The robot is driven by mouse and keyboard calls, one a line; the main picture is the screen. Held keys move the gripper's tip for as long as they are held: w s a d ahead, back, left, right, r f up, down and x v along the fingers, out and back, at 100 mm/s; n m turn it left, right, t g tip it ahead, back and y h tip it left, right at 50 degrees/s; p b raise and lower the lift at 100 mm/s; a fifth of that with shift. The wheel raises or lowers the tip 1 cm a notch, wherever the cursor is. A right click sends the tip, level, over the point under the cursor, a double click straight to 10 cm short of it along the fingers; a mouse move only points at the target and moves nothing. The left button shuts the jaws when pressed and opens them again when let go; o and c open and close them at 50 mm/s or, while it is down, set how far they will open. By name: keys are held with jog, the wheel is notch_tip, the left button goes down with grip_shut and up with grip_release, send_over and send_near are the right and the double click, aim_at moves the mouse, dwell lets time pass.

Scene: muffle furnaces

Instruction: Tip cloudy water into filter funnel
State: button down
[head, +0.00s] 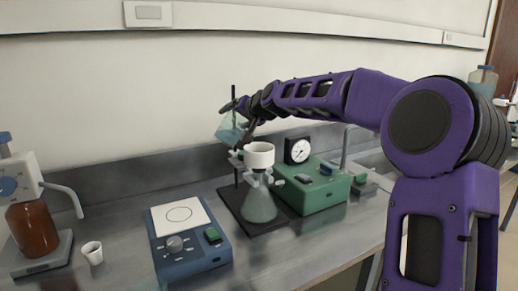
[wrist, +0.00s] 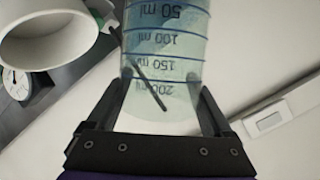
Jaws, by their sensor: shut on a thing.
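My gripper (head: 244,116) is shut on a clear graduated beaker (head: 229,130) that holds cloudy pale-blue water. In the head view the beaker is tilted, above and left of the white filter funnel (head: 259,154). The funnel sits on a conical filter flask (head: 259,203) clamped to a stand. In the wrist view the beaker (wrist: 165,45) stands between the two fingers (wrist: 163,110), its volume marks showing. The white funnel (wrist: 45,35) is at the upper left there, apart from the beaker. Whether water is flowing cannot be told.
A green pump unit (head: 318,192) with a black dial gauge (head: 298,150) stands right of the flask. A blue stirrer hotplate (head: 187,240), a small white cup (head: 92,253) and a brown bottle (head: 33,230) are to the left. The wall is close behind.

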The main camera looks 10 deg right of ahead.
jog(key=shift+w+d+f+m+y+b, duration=0.1)
jog(key=shift+d+f+m+y+b, duration=0.2)
jog(key=shift+m+y+b, duration=0.6)
dwell(1.5)
jog(key=shift+f+h, duration=0.1)
jog(key=shift+h, duration=0.2)
jog(key=shift+d+f, duration=0.1)
jog(key=shift+m, duration=0.3)
jog(key=shift+d+f, duration=0.1)
jog(key=shift+f, duration=0.1)
jog(key=shift+y, duration=0.5)
jog(key=shift+w+d+f+m, duration=0.1)
jog(key=shift+d+f+m, duration=0.05)
jog(key=shift+m, duration=0.35)
jog(key=shift+f, duration=0.1)
dwell(0.4)
jog(key=shift+d+f, duration=0.15)
